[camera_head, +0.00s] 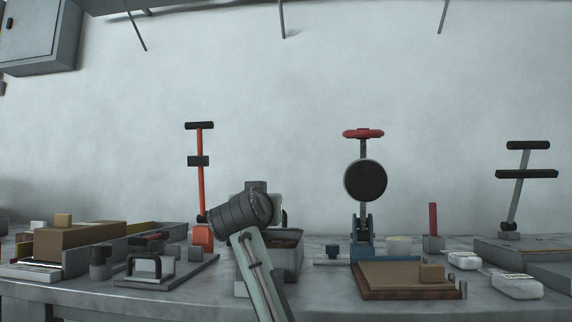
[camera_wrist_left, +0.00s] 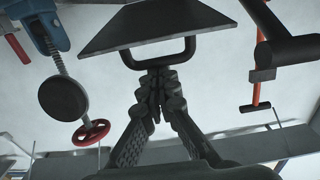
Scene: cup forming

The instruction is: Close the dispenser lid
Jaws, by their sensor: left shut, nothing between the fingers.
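The dispenser, a grey box (camera_head: 290,262), stands on the bench behind my left arm in the head view. A pale raised panel, which looks like its lid (camera_head: 279,206), shows partly behind my wrist. In the left wrist view, a dark flat panel that appears to be the lid (camera_wrist_left: 150,28) fills the top, with a black loop handle (camera_wrist_left: 190,50) at its edge. My left gripper (camera_wrist_left: 160,78) is shut and empty, its fingertips at or very close to the handle; contact is unclear. Its fingers are hidden in the head view. My right gripper is not in view.
A tray with a cardboard box (camera_head: 75,239) is further left. White packets (camera_head: 517,286) lie right.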

